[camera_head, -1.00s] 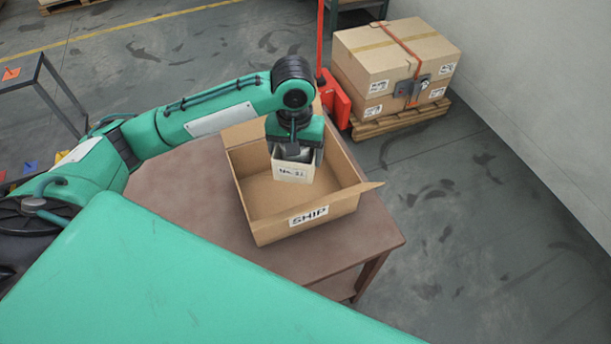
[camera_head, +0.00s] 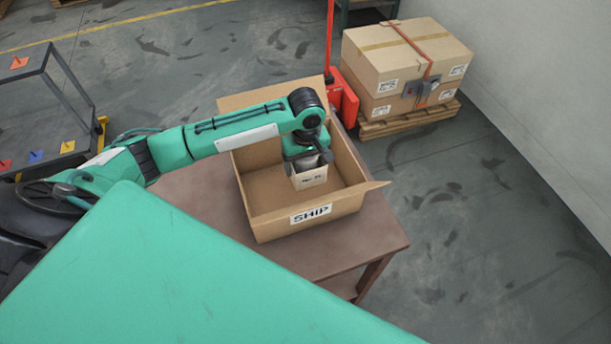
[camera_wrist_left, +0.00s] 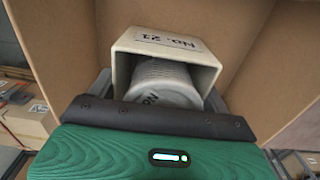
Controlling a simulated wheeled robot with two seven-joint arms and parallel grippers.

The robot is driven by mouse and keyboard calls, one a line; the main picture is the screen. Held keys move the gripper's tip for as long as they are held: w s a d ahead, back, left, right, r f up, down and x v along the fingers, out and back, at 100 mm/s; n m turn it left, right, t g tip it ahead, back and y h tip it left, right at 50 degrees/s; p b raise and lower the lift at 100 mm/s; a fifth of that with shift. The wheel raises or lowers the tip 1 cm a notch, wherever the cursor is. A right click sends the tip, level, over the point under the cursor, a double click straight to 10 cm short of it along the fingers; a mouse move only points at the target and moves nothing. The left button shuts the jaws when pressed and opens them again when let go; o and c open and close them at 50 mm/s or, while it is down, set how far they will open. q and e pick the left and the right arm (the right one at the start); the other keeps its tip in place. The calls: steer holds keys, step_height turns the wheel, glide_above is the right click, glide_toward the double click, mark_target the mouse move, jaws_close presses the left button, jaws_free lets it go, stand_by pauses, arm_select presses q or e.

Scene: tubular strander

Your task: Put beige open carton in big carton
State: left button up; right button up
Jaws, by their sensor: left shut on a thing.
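The beige open carton (camera_head: 311,178) hangs inside the big carton, with a label on its front face. It also shows in the left wrist view (camera_wrist_left: 125,42), with a pale ribbed round thing (camera_wrist_left: 165,84) inside it. The big carton (camera_head: 262,224) is brown, open at the top and marked SHIP. My left gripper (camera_head: 307,163) points down into the big carton and is shut on the beige carton. Whether the beige carton touches the big carton's floor cannot be told. My right gripper is not in view.
The big carton stands on a brown table (camera_head: 370,228). Strapped boxes (camera_head: 410,62) sit on a pallet (camera_head: 410,118) behind right, near a red pallet jack (camera_head: 345,98). A dark rack (camera_head: 60,105) stands at the left. The floor at the right is clear.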

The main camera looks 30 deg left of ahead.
arm_select(q)
step_height(320, 180, down, 7)
steer(key=shift+r+p, duration=0.2)
steer(key=shift+p, duration=0.2)
steer(key=shift+f, duration=0.35)
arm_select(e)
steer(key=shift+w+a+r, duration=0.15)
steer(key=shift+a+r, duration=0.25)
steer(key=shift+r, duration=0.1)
arm_select(q)
steer(key=o, duration=0.9)
steer(key=shift+f, duration=0.1)
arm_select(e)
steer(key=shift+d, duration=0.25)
